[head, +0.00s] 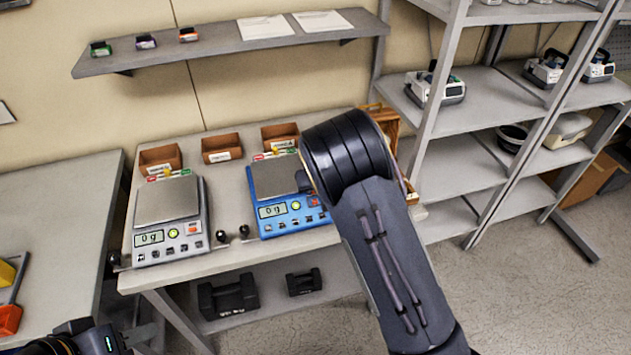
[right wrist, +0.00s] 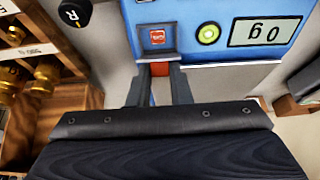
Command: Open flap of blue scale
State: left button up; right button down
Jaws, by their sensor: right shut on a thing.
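The blue scale (head: 284,219) stands on the table, its display reading 0 g. In the right wrist view the scale's blue panel (right wrist: 216,14) fills the top, with a lit green button and a red-marked square. My right gripper (right wrist: 160,72) is at the panel's edge, its fingers closed on a small part with red showing between them, which I take for the flap. In the head view my right arm hides this gripper and the scale's right side. My left gripper (head: 82,342) is at the bottom left, cut off by the frame, far from the scale.
A grey scale (head: 167,204) stands left of the blue one. Small brown bins (head: 160,159) line the table's back. Black knobs (head: 244,231) sit between the scales. A shelf rack (head: 470,105) stands at the right. A wooden rack of brass weights (right wrist: 40,78) is close beside my right gripper.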

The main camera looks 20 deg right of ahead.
jog(key=w+g, duration=0.1)
jog(key=g, duration=0.2)
jog(key=shift+w+r+g, duration=0.1)
jog(key=shift+w+g, duration=0.2)
jog(key=shift+w, duration=0.05)
jog(key=shift+w+f+g+p, duration=0.15)
jog(key=shift+w+g, duration=0.1)
jog(key=shift+g, duration=0.4)
jog(key=shift+w+f+g+p, duration=0.1)
jog(key=shift+w+g+p, duration=0.1)
jog(key=shift+g, duration=0.45)
jog(key=c, duration=1.3)
grip_release()
jog(key=shift+w, duration=0.1)
jog(key=shift+r, duration=0.15)
jog(key=r, duration=0.2)
jog(key=r+b, duration=0.1)
jog(key=r, duration=0.3)
jog(key=shift+w+b, duration=0.3)
jog(key=shift+w, duration=0.1)
jog(key=shift+r, duration=0.8)
